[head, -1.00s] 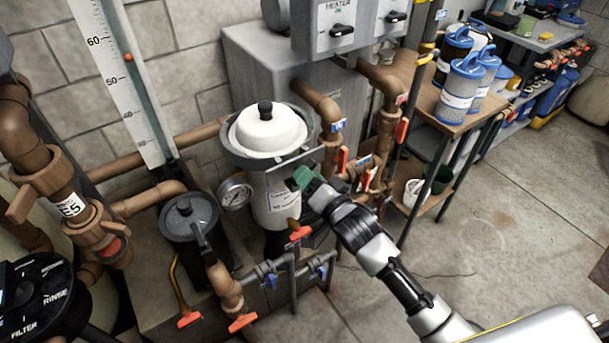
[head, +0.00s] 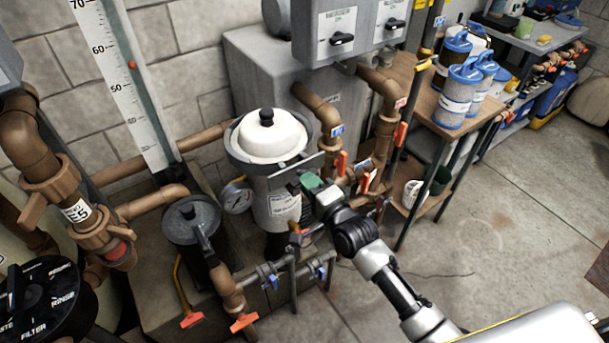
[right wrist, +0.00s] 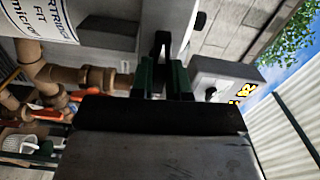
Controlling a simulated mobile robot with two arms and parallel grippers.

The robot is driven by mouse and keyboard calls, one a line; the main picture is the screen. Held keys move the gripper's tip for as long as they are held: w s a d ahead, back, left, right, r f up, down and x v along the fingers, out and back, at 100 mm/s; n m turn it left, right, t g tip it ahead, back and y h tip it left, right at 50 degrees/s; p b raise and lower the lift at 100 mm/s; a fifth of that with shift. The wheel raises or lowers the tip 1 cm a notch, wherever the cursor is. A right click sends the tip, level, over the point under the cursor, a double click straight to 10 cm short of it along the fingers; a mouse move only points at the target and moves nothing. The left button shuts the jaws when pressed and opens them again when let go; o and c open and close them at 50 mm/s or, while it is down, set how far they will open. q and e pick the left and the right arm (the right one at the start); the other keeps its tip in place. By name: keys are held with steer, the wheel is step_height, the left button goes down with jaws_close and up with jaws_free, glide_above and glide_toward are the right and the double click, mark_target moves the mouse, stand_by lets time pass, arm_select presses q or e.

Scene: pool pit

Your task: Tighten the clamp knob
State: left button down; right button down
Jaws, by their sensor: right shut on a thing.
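The grey filter vessel (head: 284,210) stands by the wall with a white domed lid (head: 267,136) and a black top knob (head: 266,117). A grey clamp ring (head: 238,158) runs around it under the lid. My right gripper (head: 309,182), with green fingertips, is at the front right of the ring. In the right wrist view the green fingers (right wrist: 162,78) are shut on a dark part (right wrist: 161,45), apparently the clamp knob. In the head view the gripper hides that part. My left gripper is not in view.
A pressure gauge (head: 237,197) and a grey lidded pot (head: 190,219) stand left of the vessel. Brown pipes (head: 388,125) with red-handled valves crowd its right. A wooden bench (head: 424,93) holds blue-lidded canisters (head: 457,95). The floor at right is open.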

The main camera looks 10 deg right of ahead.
steer(key=m+p, duration=0.2)
steer(key=m, duration=1.8)
steer(key=shift+f, duration=0.1)
steer(key=c, duration=1)
jaws_free()
steer(key=shift+s, duration=0.1)
steer(key=v, duration=0.7)
